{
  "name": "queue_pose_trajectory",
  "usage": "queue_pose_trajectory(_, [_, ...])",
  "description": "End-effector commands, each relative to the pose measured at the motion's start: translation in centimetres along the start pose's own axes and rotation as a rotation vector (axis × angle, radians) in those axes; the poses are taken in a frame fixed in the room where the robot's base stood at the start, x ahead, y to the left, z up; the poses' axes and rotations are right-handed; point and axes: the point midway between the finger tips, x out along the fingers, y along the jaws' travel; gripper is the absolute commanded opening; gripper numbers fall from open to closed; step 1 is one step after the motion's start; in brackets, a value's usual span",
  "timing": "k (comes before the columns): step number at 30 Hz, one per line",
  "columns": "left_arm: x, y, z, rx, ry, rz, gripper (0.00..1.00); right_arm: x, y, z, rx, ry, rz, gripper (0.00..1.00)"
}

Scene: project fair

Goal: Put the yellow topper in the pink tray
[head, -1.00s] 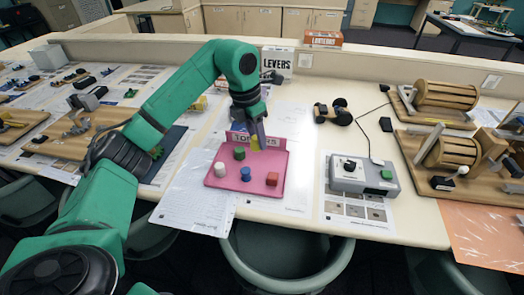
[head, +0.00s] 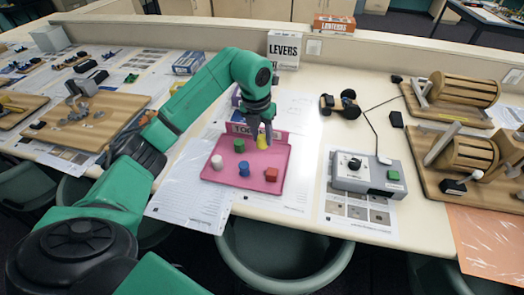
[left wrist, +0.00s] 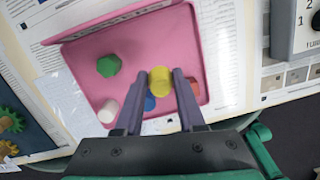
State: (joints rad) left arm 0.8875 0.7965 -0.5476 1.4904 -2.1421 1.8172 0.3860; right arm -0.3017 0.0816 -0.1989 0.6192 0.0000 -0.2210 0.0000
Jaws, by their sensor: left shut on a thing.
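The yellow topper (head: 262,143) is between the fingers of my left gripper (head: 264,132), over the back right part of the pink tray (head: 212,178). In the left wrist view the gripper (left wrist: 158,77) is shut on the yellow topper (left wrist: 160,80), with the pink tray (left wrist: 85,60) below. I cannot tell whether the topper touches the tray floor. The tray also holds a green topper (head: 239,146), a white one (head: 217,162), a blue one (head: 244,169) and a red one (head: 271,174). My right gripper is not in view.
A grey control box (head: 366,175) stands on paper to the right of the tray. A black dumbbell-shaped part (head: 341,104) lies behind it. A white "LEVERS" box (head: 284,50) stands at the back. Wooden drum devices (head: 470,152) are at the right.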

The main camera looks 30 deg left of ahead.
Motion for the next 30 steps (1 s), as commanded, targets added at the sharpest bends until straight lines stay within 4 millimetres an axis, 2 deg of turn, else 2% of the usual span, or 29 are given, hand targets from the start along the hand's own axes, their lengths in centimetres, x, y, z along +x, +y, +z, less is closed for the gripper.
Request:
queue_pose_trajectory(12, [6.5,0.2,-1.1,0.000,0.003,-0.001,0.00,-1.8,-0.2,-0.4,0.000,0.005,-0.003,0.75])
queue_pose_trajectory(22, [7.4,0.2,-1.2,0.002,-0.001,0.000,0.00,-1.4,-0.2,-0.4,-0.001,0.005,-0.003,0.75])
queue_pose_trajectory(23, [7.4,0.2,-1.1,0.002,-0.001,0.000,0.42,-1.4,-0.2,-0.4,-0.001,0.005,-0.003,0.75])
queue_pose_trajectory(24, [7.3,0.2,-1.1,0.002,-0.001,0.000,0.57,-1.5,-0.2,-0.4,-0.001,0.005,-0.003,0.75])
queue_pose_trajectory(25, [7.3,0.2,-1.1,0.002,-0.001,0.000,0.69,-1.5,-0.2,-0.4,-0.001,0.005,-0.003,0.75])
queue_pose_trajectory(30, [7.3,0.2,-1.1,0.002,0.000,-0.001,0.69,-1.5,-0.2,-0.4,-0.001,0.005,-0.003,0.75])
